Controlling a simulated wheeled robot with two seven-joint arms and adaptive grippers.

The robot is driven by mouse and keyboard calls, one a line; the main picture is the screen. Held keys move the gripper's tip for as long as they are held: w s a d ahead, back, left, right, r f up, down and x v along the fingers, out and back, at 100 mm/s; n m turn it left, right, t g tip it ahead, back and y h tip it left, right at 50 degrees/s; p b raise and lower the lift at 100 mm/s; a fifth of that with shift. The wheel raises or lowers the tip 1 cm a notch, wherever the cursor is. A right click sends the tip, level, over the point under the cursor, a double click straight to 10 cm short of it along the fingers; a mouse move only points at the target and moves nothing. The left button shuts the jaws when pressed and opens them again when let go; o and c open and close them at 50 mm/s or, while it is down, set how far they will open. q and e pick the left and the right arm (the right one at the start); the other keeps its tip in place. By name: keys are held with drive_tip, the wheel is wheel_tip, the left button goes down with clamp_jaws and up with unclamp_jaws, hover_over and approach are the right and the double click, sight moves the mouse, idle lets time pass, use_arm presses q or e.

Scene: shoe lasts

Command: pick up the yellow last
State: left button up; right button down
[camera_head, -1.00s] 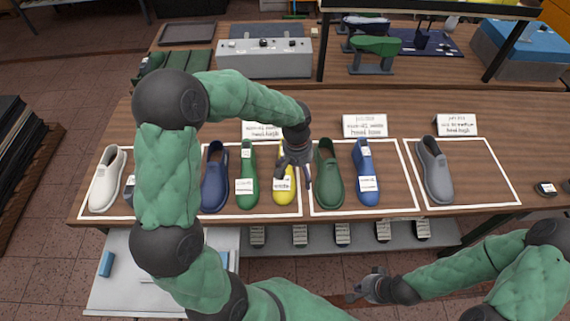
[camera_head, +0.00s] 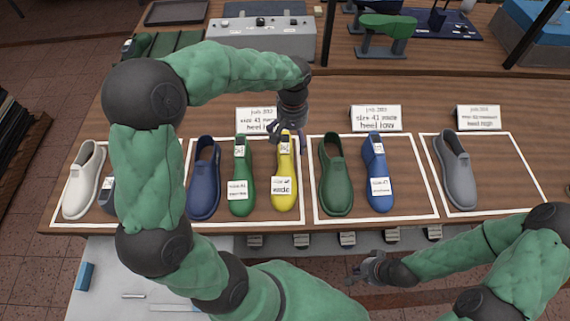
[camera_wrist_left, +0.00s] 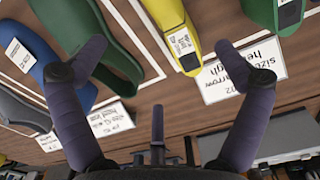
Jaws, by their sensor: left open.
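The yellow last (camera_head: 285,185) stands on the wooden table between the green last (camera_head: 241,190) and a dark green shoe (camera_head: 335,178), with white labels on it. My left gripper (camera_head: 287,135) is open and empty, above the far end of the yellow last. In the left wrist view the yellow last (camera_wrist_left: 172,22) is at the top, between the spread fingers (camera_wrist_left: 160,60), apart from them. My right gripper (camera_head: 366,275) hangs low in front of the table edge, empty; its finger opening is too small to judge.
Navy shoe (camera_head: 205,180), blue last (camera_head: 378,185), grey shoe (camera_head: 455,172) and white shoe (camera_head: 84,182) stand in the same row inside white outlines. Sign cards (camera_head: 376,118) stand behind the row. A grey machine (camera_head: 262,42) is on the shelf at the back.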

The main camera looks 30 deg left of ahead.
sight(289, 152)
use_arm(q)
drive_tip(key=f, duration=0.2)
drive_tip(key=f+b, duration=0.1)
drive_tip(key=f, duration=0.3)
drive_tip(key=shift+w+a+b, duration=0.2)
drive_tip(key=shift+w+b, duration=0.1)
drive_tip(key=shift+w+a+f+b, duration=0.15)
drive_tip(key=shift+f+b, duration=0.1)
drive_tip(key=shift+f, duration=0.75)
drive_tip(key=shift+s+a+f+b, duration=0.1)
drive_tip(key=shift+a+f+b, duration=0.1)
drive_tip(key=shift+f, duration=0.85)
drive_tip(key=shift+w+a+f+b, duration=0.15)
drive_tip(key=shift+f+b, duration=0.1)
drive_tip(key=shift+f, duration=0.75)
drive_tip(key=shift+s, duration=0.1)
drive_tip(key=c, duration=1.8)
use_arm(e)
drive_tip(key=f, duration=0.3)
drive_tip(key=shift+w+a+f, duration=0.15)
drive_tip(key=shift+w+f, duration=0.2)
